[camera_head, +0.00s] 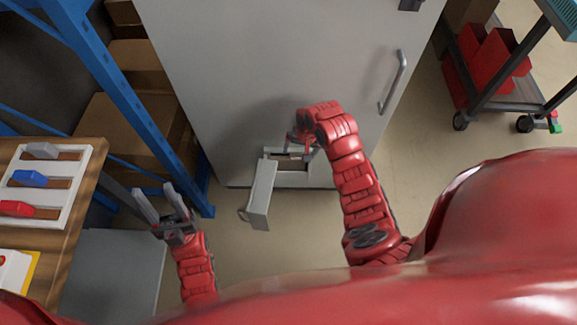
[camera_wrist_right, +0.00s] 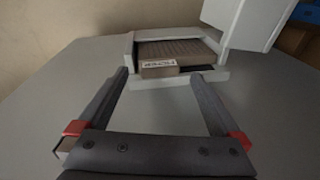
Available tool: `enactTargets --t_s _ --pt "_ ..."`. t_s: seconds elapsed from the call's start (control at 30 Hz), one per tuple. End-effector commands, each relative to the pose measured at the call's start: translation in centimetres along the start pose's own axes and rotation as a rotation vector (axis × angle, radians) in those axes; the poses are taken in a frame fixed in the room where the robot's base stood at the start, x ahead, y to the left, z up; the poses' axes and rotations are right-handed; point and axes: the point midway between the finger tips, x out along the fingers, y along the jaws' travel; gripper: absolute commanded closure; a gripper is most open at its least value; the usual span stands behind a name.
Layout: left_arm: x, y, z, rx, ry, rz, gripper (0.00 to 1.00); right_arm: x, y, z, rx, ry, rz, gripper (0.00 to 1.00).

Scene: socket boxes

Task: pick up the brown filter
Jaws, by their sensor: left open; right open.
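The brown filter (camera_wrist_right: 170,55) sits in an open slot in the grey cabinet, its labelled front edge facing my right gripper. In the head view the filter (camera_head: 291,164) shows only partly, behind the right gripper and in the slot. My right gripper (camera_wrist_right: 172,82) is open, its two fingers reaching toward the slot on either side of the filter's front, with nothing held. It also shows in the head view (camera_head: 298,146), at the slot. My left gripper (camera_head: 161,200) is open and empty, lower left, away from the cabinet.
The slot's grey door (camera_head: 260,194) hangs open at its left side. A tall grey cabinet (camera_head: 270,70) fills the middle. A wooden table (camera_head: 75,215) holds a white tray with coloured pieces at left. A blue rack post (camera_head: 120,90) stands between. A cart with red bins (camera_head: 496,60) is at right.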

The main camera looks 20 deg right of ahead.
Motion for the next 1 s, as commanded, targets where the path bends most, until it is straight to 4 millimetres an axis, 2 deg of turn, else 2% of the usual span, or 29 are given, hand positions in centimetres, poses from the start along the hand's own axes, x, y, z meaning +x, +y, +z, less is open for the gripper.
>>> enactTargets --t_s 0.03,0.17,0.47,0.87,1.0 --pt "-0.3 0.0 0.0 0.000 0.000 0.000 0.50 1.0 0.0 0.3 -0.001 -0.004 0.004 0.00" --pt "-0.4 0.0 0.1 0.000 0.000 0.000 0.50 2.3 0.0 0.1 0.000 -0.001 0.002 0.00" --pt "-0.4 0.0 0.1 0.000 0.000 0.000 0.50 2.6 0.0 0.0 0.000 0.001 0.001 0.02" --pt "-0.4 0.0 0.1 0.000 0.000 0.000 0.50 2.6 0.0 0.1 0.001 0.001 0.001 0.74" --pt "-0.4 0.0 0.1 0.000 0.000 0.000 0.50 2.6 0.0 0.1 0.001 0.001 0.001 0.76"
